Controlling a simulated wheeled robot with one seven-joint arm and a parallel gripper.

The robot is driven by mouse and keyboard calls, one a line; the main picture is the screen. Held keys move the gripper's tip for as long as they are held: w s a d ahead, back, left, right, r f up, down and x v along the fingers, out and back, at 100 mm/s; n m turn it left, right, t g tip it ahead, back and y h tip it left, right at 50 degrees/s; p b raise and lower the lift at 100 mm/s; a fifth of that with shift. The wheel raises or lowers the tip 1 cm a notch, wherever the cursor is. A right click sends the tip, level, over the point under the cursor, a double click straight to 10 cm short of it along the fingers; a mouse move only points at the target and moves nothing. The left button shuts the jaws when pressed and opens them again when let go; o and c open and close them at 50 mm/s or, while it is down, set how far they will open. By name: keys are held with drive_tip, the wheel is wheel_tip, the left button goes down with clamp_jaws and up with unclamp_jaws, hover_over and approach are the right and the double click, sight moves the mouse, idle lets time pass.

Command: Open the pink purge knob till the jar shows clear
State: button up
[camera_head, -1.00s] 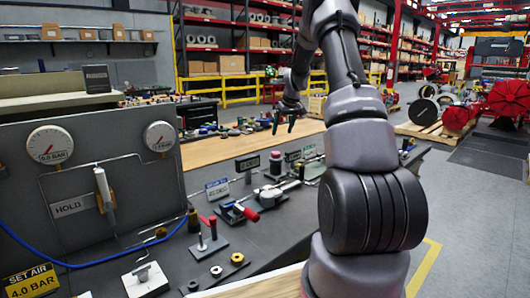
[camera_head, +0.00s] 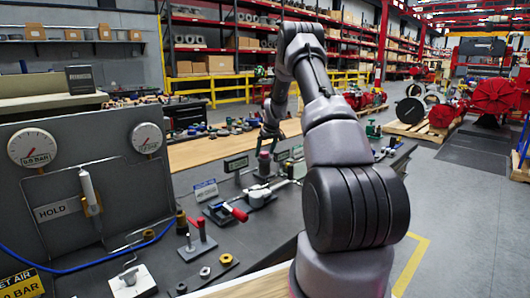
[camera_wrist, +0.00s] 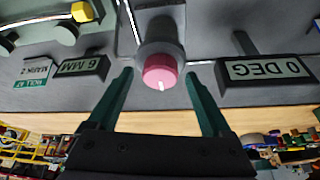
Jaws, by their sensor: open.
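The pink knob (camera_wrist: 160,72) shows in the wrist view with a small white mark on its rim, on a dark round body. In the head view it is a small pinkish piece (camera_head: 264,164) on the bench, partly hidden near the fingers. My gripper (camera_wrist: 159,76) is open, one green finger on each side of the knob, with gaps still visible. In the head view my gripper (camera_head: 269,147) is above the bench at the knob. I cannot make out the jar in either view.
Signs reading 6 MM (camera_wrist: 82,67) and 0 DEG (camera_wrist: 265,70) stand either side of the knob. A red-handled lever (camera_head: 238,213) is nearer on the bench. The gauge panel (camera_head: 75,185) rises at the left. Open floor lies at the right.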

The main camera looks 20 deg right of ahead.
clamp_jaws()
idle(0.3)
drive_tip(key=m, duration=0.1)
drive_tip(key=m+h, duration=0.1)
drive_tip(key=m, duration=0.2)
drive_tip(key=shift+a+m+h, duration=0.25)
drive_tip(key=shift+m+h, duration=0.05)
drive_tip(key=shift+h, duration=0.1)
drive_tip(key=m+h, duration=0.1)
drive_tip(key=m, duration=0.2)
drive_tip(key=shift+m+g, duration=0.3)
drive_tip(key=shift+g, duration=0.1)
drive_tip(key=m+h, duration=0.1)
drive_tip(key=m, duration=0.1)
drive_tip(key=m+g, duration=0.1)
drive_tip(key=m, duration=0.1)
drive_tip(key=shift+w+m+h, duration=0.1)
drive_tip(key=shift+m+h, duration=0.2)
drive_tip(key=shift+h, duration=0.1)
drive_tip(key=shift+w+a+m+g, duration=0.1)
drive_tip(key=shift+m+g, duration=0.9)
drive_tip(key=shift+m, duration=1.2)
